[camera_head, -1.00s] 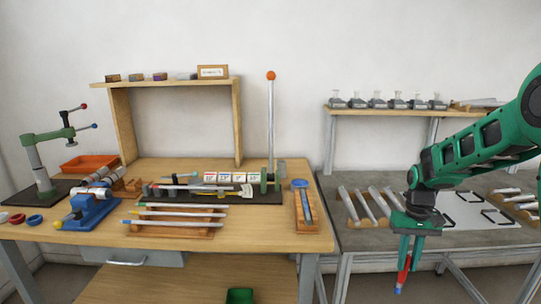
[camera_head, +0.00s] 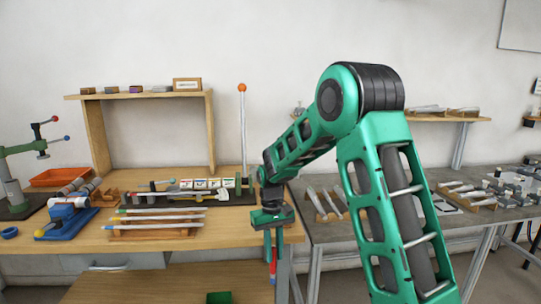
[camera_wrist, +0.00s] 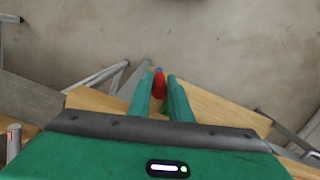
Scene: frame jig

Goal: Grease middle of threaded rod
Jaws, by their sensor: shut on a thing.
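My gripper (camera_head: 273,240) points down in front of the bench's right front edge, its fingers shut on a slim red tool (camera_head: 273,267) with a blue part. In the wrist view the red tool (camera_wrist: 159,86) sits between the fingers of my gripper (camera_wrist: 161,80), its blue end away from the palm. Several rods (camera_head: 155,217) with coloured ends lie across a wooden rack (camera_head: 150,234) at the front of the bench, left of my gripper. I cannot tell which rod is threaded.
The wooden bench (camera_head: 235,234) carries a blue vise (camera_head: 68,218) at left and a dark mat with small boxes (camera_head: 200,184) behind the rack. A tall post with an orange ball (camera_head: 241,88) stands at the back. A grey table (camera_head: 318,236) is at right, partly behind my arm.

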